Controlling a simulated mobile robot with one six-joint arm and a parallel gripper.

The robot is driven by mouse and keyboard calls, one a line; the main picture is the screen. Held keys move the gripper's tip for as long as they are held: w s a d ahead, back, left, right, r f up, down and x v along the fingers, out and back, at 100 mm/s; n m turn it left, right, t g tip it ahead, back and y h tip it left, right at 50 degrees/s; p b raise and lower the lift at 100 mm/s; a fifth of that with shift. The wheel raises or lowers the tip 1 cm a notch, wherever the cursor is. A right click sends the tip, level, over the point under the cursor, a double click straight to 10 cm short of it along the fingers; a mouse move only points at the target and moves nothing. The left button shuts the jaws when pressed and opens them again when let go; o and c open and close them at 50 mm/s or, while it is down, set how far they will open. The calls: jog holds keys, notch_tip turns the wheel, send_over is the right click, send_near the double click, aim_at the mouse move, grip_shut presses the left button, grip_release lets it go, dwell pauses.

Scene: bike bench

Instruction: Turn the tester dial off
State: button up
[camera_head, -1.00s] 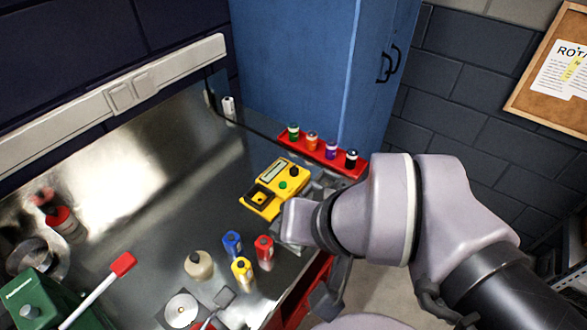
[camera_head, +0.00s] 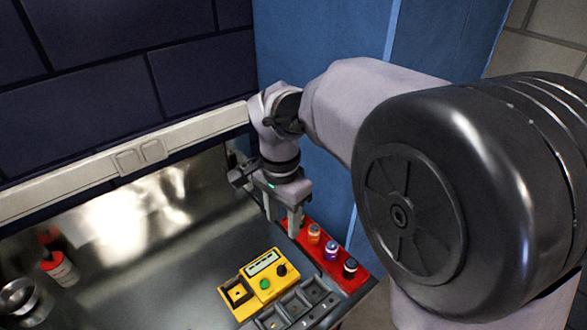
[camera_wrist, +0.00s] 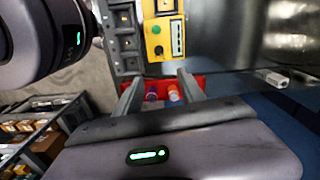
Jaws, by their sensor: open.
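The yellow tester (camera_head: 258,280) lies on the metal bench, with a pale display, a green button and a black dial (camera_head: 282,270) at its right side. In the wrist view the tester (camera_wrist: 163,38) is at the top centre, and its black dial (camera_wrist: 158,50) shows near its lower edge. My gripper (camera_head: 282,228) is above the far end of the red tray, beyond the tester and apart from it. In the wrist view my gripper (camera_wrist: 159,80) has its fingers spread, with the red tray between and below them.
The red tray (camera_head: 356,281) holds small bottles with orange, purple and black bands. A grey compartment tray (camera_head: 295,305) sits against the tester's near side. The blue cabinet (camera_head: 330,200) stands close behind the arm. Bare bench lies left of the tester.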

aim_at(281, 267)
jog(key=f+b, duration=0.2)
jog(key=f, duration=0.3)
jog(key=f+b, duration=0.2)
jog(key=f, duration=0.4)
jog(key=s+a+f+b, duration=0.1)
jog(key=f+b, duration=0.1)
jog(key=f, duration=0.4)
jog(key=shift+f, duration=0.1)
grip_shut()
